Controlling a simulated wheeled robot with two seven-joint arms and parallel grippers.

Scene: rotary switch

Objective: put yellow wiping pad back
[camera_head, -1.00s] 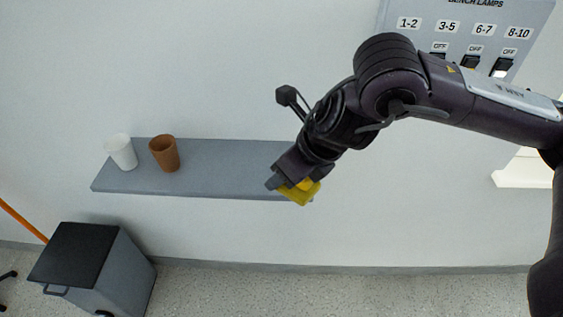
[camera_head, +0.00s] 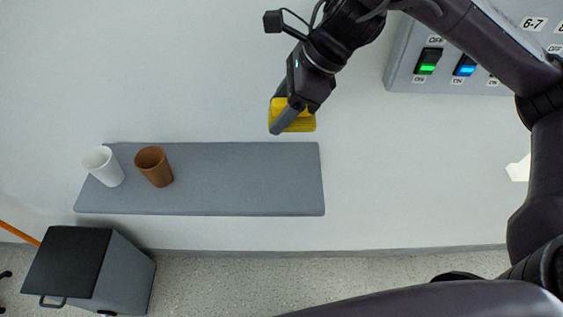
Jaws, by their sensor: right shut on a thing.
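My right gripper (camera_head: 289,108) is shut on the yellow wiping pad (camera_head: 303,122). The pad shows between and beside the dark fingers, which cover part of it. In the picture, gripper and pad are just above the back edge of the grey wall shelf (camera_head: 245,185), toward its right end. They look apart from the shelf surface, but the exact height is hard to tell. My left gripper is out of view.
A white cup (camera_head: 103,166) and a brown cup (camera_head: 154,167) stand at the shelf's left end; its middle and right are bare. A grey switch panel (camera_head: 405,62) with lit green and blue switches is at upper right. A dark-lidded bin (camera_head: 70,258) stands lower left.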

